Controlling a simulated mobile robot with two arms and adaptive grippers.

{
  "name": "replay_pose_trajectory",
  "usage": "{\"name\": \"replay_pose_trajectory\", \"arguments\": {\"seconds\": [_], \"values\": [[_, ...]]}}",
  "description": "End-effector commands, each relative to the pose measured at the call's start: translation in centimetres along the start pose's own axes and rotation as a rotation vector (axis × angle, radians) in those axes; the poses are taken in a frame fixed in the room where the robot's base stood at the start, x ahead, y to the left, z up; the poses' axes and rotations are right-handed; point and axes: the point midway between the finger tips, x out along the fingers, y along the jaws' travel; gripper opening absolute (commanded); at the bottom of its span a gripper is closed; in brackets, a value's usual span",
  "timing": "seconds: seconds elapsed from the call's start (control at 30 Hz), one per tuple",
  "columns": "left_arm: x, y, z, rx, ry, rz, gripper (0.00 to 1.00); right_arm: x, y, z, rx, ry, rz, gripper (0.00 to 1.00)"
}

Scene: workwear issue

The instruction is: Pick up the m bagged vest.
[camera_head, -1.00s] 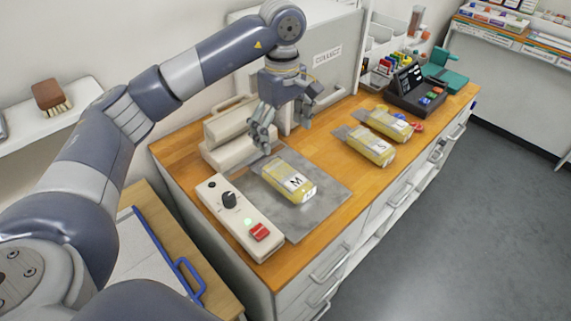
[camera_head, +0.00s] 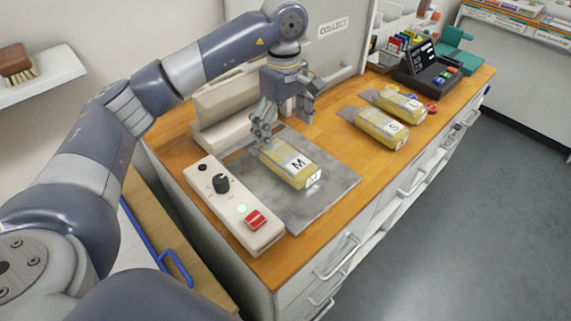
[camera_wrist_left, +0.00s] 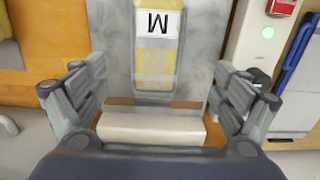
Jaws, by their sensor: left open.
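The M bagged vest (camera_head: 291,165) is a yellow packet in clear wrap with a white label marked M. It lies flat on a grey metal plate (camera_head: 325,190) on the wooden counter. In the left wrist view the vest (camera_wrist_left: 157,62) lies ahead, its M label upside down, with its near end between the fingers. My left gripper (camera_head: 285,118) is open and empty, above the far end of the vest. Both its fingers spread wide in the left wrist view (camera_wrist_left: 157,100). My right gripper is not in view.
A cream control box (camera_head: 233,203) with a black knob and red switch runs along the plate's left. A cream bar unit (camera_head: 235,103) stands behind. An S bagged vest (camera_head: 381,127) and another yellow packet (camera_head: 398,103) lie to the right, before a dark terminal (camera_head: 428,72).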

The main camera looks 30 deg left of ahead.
Motion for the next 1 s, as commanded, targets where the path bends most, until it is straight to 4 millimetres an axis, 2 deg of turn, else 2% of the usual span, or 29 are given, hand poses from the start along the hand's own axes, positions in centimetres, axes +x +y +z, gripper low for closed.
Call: {"name": "replay_pose_trajectory", "arguments": {"seconds": [0.17,0.47,0.6,0.7,0.83,1.0], "values": [[2.8,-0.1,0.0,-0.002,-0.001,-0.006,0.91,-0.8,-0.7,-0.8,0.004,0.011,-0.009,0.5],[5.5,0.1,-0.1,0.0,0.0,-0.004,0.91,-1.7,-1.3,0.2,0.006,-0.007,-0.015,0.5],[7.5,0.5,-0.2,0.0,-0.002,-0.007,0.91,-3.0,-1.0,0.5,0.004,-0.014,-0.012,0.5],[9.0,0.5,-0.3,0.0,-0.001,-0.005,0.91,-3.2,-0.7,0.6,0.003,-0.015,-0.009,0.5],[9.9,0.6,-0.3,0.0,0.001,-0.003,0.91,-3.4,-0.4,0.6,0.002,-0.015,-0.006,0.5],[10.0,0.6,-0.3,0.0,0.001,-0.001,0.91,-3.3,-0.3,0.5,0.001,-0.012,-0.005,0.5]]}}
